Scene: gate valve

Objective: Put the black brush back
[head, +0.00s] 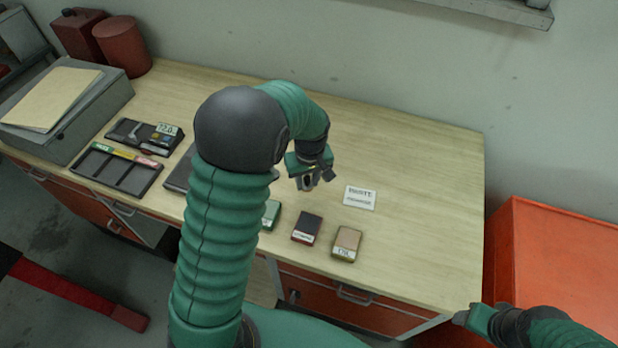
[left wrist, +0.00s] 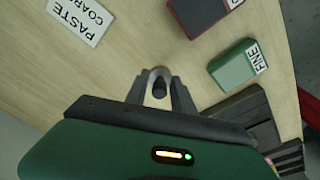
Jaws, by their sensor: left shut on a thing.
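My left gripper (head: 308,182) is above the middle of the bench, left of the white card. In the left wrist view its fingers (left wrist: 160,92) are closed around a small dark thing, which I take to be the black brush (left wrist: 160,89). Only a bit of it shows; its shape is mostly hidden by the fingers. A dark compartment tray (head: 116,171) with green, yellow and red labels lies at the left of the bench. My right gripper (head: 466,317) is at the lower right, beyond the bench's right front corner; its jaws are not clear.
A green block labelled FINE (head: 270,214), a dark red block (head: 307,228) and a tan-topped block (head: 347,244) lie near the front edge. A white PASTE card (head: 360,197) lies behind them. A black device (head: 146,134) stands behind the tray. The bench's right side is clear.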

